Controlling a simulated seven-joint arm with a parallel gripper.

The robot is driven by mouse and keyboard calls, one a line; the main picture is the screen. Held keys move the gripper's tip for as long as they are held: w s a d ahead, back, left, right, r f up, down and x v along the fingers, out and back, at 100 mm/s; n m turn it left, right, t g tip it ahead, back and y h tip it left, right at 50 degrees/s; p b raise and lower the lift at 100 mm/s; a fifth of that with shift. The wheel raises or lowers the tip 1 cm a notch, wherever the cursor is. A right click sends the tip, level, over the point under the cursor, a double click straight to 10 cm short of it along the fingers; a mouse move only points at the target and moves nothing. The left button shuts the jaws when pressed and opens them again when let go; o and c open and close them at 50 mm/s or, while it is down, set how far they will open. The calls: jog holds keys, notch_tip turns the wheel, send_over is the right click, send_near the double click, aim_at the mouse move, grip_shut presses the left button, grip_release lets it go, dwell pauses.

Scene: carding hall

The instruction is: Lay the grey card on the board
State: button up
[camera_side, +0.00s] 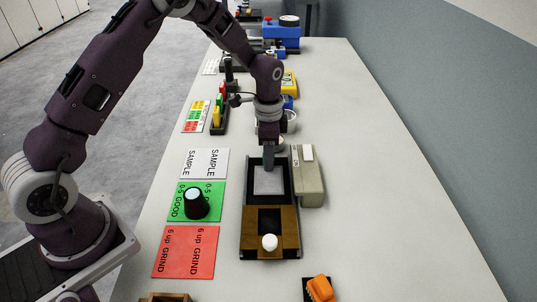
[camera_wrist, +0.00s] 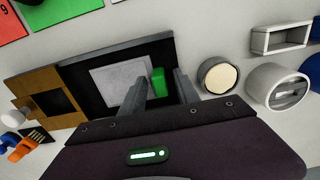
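A light grey card (camera_side: 268,182) lies flat on a black board (camera_side: 289,184). In the wrist view the card (camera_wrist: 118,80) lies on the black panel (camera_wrist: 80,78), close to the left finger. A small green block or tab (camera_wrist: 157,81) stands at the card's right end. My gripper (camera_side: 269,165) is over the card's far end, pointing down. In the wrist view its fingers (camera_wrist: 160,92) are apart, with the green piece showing between them and a gap to the right finger. Whether a finger touches it I cannot tell.
A brown window frame with a white knob (camera_side: 269,242) covers the board's near end. A beige box (camera_side: 308,178) stands close on the right.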

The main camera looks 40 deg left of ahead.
notch_tip(320, 180, up, 12)
jog(key=s+d+r+n+t, duration=0.15)
jog(key=s+r+n, duration=0.25)
jog(key=s+r, duration=0.85)
jog(key=s+n+t, duration=0.4)
jog(key=s+n, duration=0.1)
jog(key=s, duration=1.2)
jog(key=shift+s+d+r, duration=0.15)
jog(key=shift+d+r, duration=0.05)
jog(key=shift+d, duration=0.05)
